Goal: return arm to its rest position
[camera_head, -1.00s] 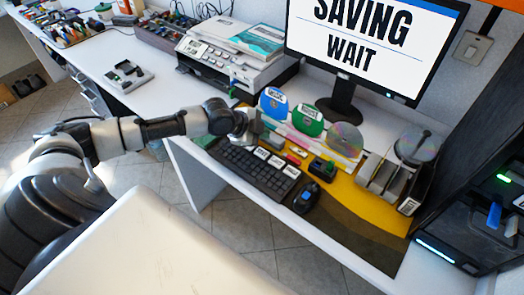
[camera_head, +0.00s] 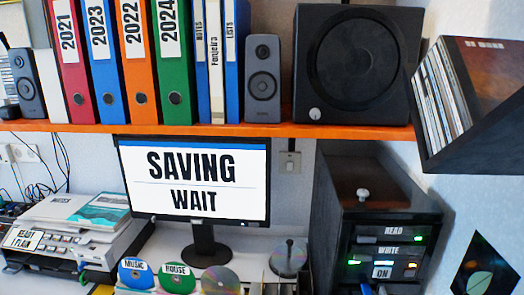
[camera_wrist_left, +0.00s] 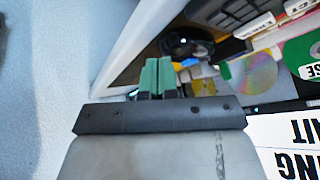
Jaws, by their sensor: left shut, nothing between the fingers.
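My left gripper (camera_wrist_left: 157,78) shows in the left wrist view with its two green fingers together and nothing between them. It is near the desk's edge, and discs appear beyond it to the upper right. My left arm is not in the head view, and my right gripper is in neither view. The head view shows a blue MUSIC disc (camera_head: 135,272), a green HOUSE disc (camera_head: 177,278) and a silver disc (camera_head: 221,281) standing below the monitor.
The monitor (camera_head: 194,181) reads SAVING WAIT. An orange shelf (camera_head: 230,130) above it holds binders and speakers. A dark drive unit (camera_head: 385,255) with READ, WRITE and ON labels stands right. A printer (camera_head: 75,235) is at left. A record crate (camera_head: 480,125) hangs upper right.

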